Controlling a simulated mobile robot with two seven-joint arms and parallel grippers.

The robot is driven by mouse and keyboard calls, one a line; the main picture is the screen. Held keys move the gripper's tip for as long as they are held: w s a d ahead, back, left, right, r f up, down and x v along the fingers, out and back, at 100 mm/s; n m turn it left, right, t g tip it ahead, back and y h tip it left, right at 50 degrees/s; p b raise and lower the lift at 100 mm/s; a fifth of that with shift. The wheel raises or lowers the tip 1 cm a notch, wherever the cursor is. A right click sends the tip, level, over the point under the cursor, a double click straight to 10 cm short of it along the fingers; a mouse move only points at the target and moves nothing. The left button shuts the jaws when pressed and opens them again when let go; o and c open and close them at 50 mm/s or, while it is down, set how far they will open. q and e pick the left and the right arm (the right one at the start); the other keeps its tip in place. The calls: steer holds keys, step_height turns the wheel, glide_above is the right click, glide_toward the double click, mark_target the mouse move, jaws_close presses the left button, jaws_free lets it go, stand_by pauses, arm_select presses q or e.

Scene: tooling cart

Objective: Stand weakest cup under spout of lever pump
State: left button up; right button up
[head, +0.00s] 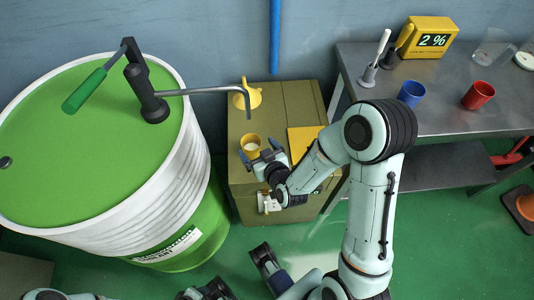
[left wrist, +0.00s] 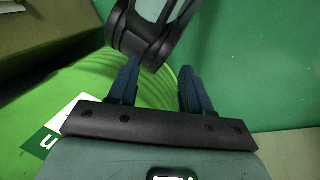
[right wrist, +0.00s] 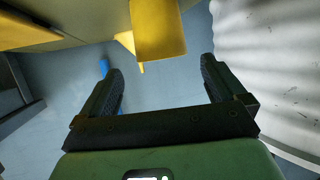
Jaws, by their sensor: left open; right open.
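The lever pump (head: 146,92) stands on the green drum (head: 60,150), with its green handle at the left. Its grey spout (head: 215,91) reaches right and bends down over the olive crate (head: 240,195). A yellow cup (head: 251,142) with pale contents stands on the crate, below the spout tip in the picture. My right gripper (head: 261,152) is open at this cup; in the right wrist view the cup (right wrist: 158,30) shows between the finger lines, not clearly gripped. A blue cup (head: 411,94) and a red cup (head: 478,96) are on the bench. My left gripper (left wrist: 158,85) is open and empty beside the drum.
A yellow funnel (head: 247,95) stands behind the yellow cup, and a yellow plate (head: 303,142) lies on the crate. An orange cone (head: 522,205) stands at right.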

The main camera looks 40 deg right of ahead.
arm_select(q)
steer(key=s+d+r+g+p, duration=0.1)
steer(key=s+r+p, duration=0.1)
steer(key=r+p, duration=0.3)
steer(key=s+d+r+g+h+p, duration=0.1)
steer(key=s+r+p, duration=0.2)
steer(key=r+p, duration=0.2)
steer(key=shift+s+d+r+m, duration=0.2)
steer(key=shift+d+r+m, duration=0.1)
steer(key=shift+r, duration=0.35)
arm_select(e)
steer(key=shift+v, duration=2.3)
steer(key=shift+a+f, duration=0.1)
